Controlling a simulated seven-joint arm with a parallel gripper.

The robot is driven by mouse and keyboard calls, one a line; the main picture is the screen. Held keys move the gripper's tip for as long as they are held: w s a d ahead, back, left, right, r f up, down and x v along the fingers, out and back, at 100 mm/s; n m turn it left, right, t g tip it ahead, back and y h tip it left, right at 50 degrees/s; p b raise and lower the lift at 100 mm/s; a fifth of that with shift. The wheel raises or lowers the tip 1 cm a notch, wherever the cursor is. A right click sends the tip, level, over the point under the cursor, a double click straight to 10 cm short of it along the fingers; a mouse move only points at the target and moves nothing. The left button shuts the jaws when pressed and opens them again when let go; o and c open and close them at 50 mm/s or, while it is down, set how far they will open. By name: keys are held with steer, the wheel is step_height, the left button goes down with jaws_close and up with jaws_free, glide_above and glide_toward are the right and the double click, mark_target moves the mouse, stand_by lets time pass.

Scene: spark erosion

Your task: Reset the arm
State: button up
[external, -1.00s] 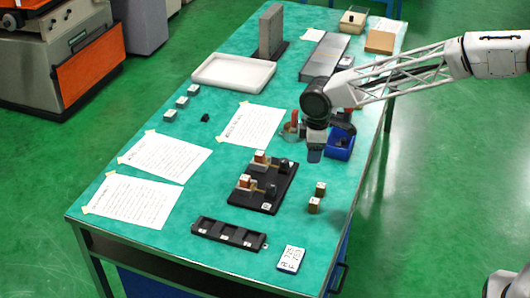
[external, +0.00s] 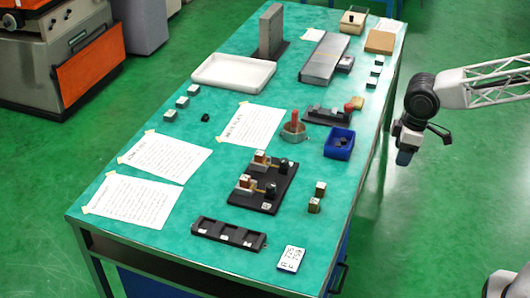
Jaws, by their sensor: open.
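My gripper (external: 405,155) hangs off the right side of the table, over the green floor and clear of everything on the tabletop. It points down and is open, with nothing seen in it; its fingers are small in this view. My arm reaches in from the right edge of the picture. The teal table (external: 330,225) stands to the left of my gripper.
Near the table's right edge are a blue bin (external: 339,144), a red-handled pot (external: 293,128) and a dark fixture (external: 328,114). A black plate with two clamps (external: 266,190), a slotted black rack (external: 228,234) and a white tray (external: 233,72) also stand there.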

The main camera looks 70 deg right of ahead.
steer(key=s+a+f+m, duration=0.1)
steer(key=s+f, duration=0.1)
steer(key=s, duration=1)
steer(key=s+a+f+m+t, duration=0.1)
steer(key=s, duration=1.2)
steer(key=shift+s+f, duration=0.2)
steer(key=shift+f, duration=0.15)
